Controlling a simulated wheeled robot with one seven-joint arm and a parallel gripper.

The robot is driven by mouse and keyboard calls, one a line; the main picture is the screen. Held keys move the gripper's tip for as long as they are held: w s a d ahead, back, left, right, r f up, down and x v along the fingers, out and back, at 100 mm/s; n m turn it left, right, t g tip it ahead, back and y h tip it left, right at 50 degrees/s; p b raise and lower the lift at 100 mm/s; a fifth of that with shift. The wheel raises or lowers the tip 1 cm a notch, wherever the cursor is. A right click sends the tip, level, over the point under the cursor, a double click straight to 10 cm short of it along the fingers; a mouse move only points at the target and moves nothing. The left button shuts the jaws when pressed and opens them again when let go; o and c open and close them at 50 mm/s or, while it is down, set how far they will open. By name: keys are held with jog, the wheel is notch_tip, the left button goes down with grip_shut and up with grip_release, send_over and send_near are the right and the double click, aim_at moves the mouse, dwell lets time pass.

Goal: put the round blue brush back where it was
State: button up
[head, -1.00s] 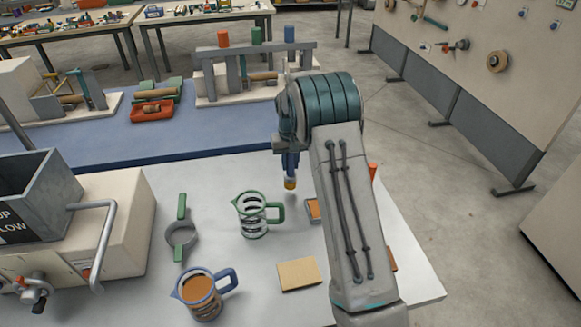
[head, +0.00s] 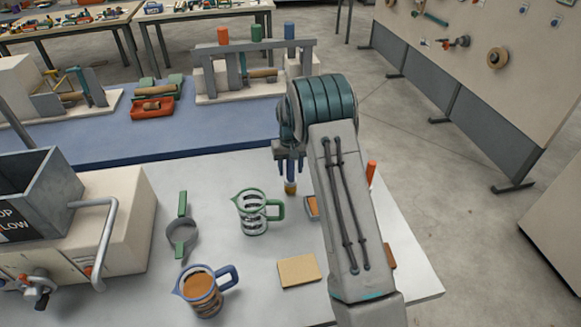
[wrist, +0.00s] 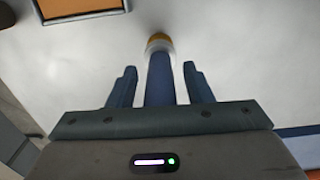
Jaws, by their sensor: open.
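The round blue brush (head: 291,180) is upright below my gripper at the right part of the white table. It has a blue handle and a yellow-orange and pale lower end. In the wrist view the brush (wrist: 160,78) stands between my fingers, with a gap on each side. My gripper (head: 290,156) is open around the handle, pointing down; its two fingers also show in the wrist view (wrist: 160,82). The brush's lower end appears to be at the table top, but I cannot tell whether it touches.
An orange-filled tray (head: 311,205) lies close to the right of the brush, partly behind my arm. A green-handled jug (head: 252,212) stands to the left. A tan pad (head: 299,271) and a blue jug (head: 201,291) are nearer. The blue bench (head: 130,140) is behind.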

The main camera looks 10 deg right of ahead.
notch_tip(320, 180, up, 11)
jog(key=shift+r+b, duration=0.1)
jog(key=shift+b, duration=0.85)
jog(key=shift+s+r, duration=0.15)
jog(key=shift+r, duration=0.55)
jog(key=s+r+t, duration=0.1)
jog(key=s+r, duration=0.4)
jog(key=s, duration=0.4)
jog(key=s+r+t, duration=0.1)
jog(key=s+r, duration=0.5)
jog(key=s, duration=0.3)
jog(key=s+f+t, duration=0.1)
jog(key=s+f, duration=0.1)
jog(key=s, duration=1.6)
jog(key=shift+s+f, duration=0.4)
